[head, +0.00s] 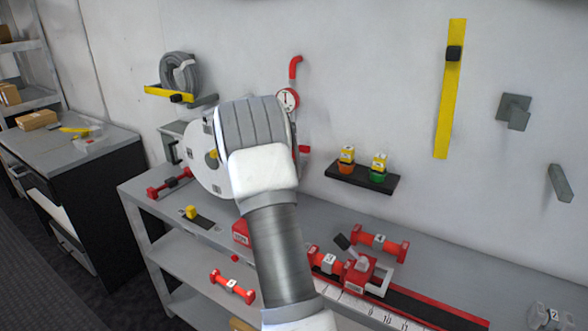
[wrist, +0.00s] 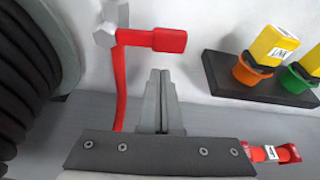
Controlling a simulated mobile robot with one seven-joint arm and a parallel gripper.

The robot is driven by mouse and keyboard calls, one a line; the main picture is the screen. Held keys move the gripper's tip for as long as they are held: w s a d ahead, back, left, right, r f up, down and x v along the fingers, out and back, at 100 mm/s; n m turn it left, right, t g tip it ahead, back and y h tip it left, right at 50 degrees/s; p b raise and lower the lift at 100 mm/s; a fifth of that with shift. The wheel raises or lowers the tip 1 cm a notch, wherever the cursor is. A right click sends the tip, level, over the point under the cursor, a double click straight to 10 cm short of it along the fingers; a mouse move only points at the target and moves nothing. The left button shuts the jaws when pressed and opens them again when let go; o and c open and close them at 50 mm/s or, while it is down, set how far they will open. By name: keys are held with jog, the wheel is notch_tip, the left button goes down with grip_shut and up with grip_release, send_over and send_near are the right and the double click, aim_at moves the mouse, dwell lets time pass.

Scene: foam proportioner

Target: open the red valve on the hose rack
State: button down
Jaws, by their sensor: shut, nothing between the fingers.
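In the wrist view the red valve handle (wrist: 168,41) sticks out to the right from a grey metal valve body (wrist: 108,28). A red pipe (wrist: 120,90) runs down below it. My gripper (wrist: 160,74) is shut and empty; its fingertips appear just below the handle, with no clear contact. In the head view a small red part, likely the handle (head: 303,149), shows just right of my wrist, which hides my fingers and most of the valve. A dark ribbed hose coil (wrist: 22,85) with a grey flange fills the left of the wrist view.
A black wall shelf (head: 360,178) with yellow-topped orange and green items stands right of the valve. A gauge (head: 288,98) and red pipe (head: 295,68) are above. Below is a grey workbench (head: 440,262) with red dumbbell-shaped parts. The wall near the handle looks clear.

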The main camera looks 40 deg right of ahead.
aim_at(303, 149)
jog(key=shift+a+r, duration=0.1)
jog(key=shift+r, duration=1)
jog(key=shift+r+n+p, duration=0.45)
jog(key=shift+n+p, duration=0.05)
jog(key=shift+p, duration=0.15)
jog(key=shift+r+n+g+h+p, duration=0.3)
jog(key=shift+r+n+g+p, duration=0.55)
jog(key=shift+n, duration=0.15)
jog(key=w+a+r+n+g+h+b, duration=0.1)
jog(key=w+r+n+g+h, duration=0.1)
jog(key=w+r+n, duration=0.2)
jog(key=shift+r+n, duration=0.2)
jog(key=shift+n, duration=1)
jog(key=shift+w+a+r+b, duration=0.1)
jog(key=shift+w+a+b, duration=0.1)
jog(key=shift+b, duration=0.1)
jog(key=shift+s+d, duration=0.1)
jog(key=shift+d, duration=0.05)
